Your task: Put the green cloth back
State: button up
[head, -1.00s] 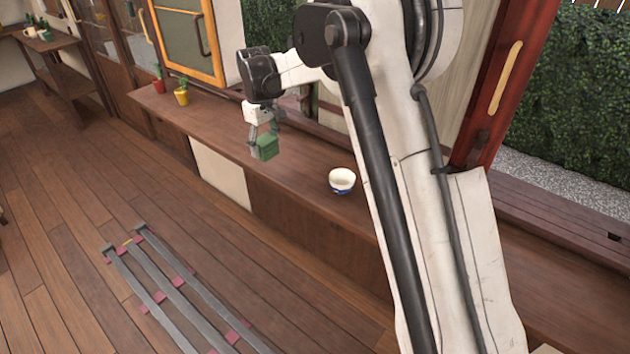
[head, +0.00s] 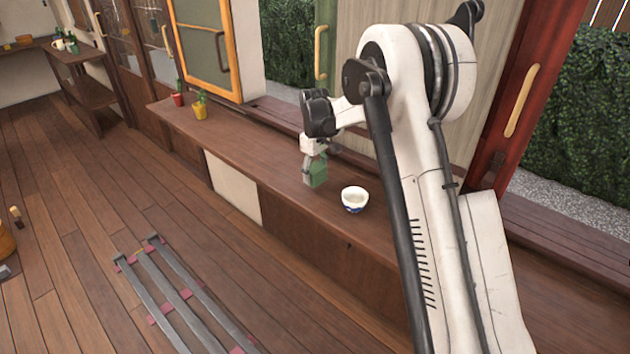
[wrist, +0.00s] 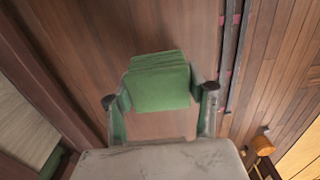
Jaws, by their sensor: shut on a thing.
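The green cloth (head: 318,175) is a folded, blocky bundle. My gripper (head: 314,165) is shut on it, above or at the long wooden counter (head: 270,187), left of the white bowl. In the wrist view the cloth (wrist: 158,85) sits between the two fingers of my gripper (wrist: 160,98), with wood behind it. I cannot tell whether the cloth touches the counter.
A white and blue bowl (head: 354,199) stands on the counter just right of the cloth. Potted plants in a yellow pot (head: 199,109) and a red pot (head: 178,99) stand at the counter's far left. An orange-framed cabinet door (head: 208,45) hangs above. Counter between pots and gripper is clear.

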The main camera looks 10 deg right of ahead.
aim_at(315, 180)
jog(key=shift+f, duration=1.55)
jog(key=shift+f, duration=0.2)
jog(key=o, duration=1.2)
jog(key=shift+r, duration=0.15)
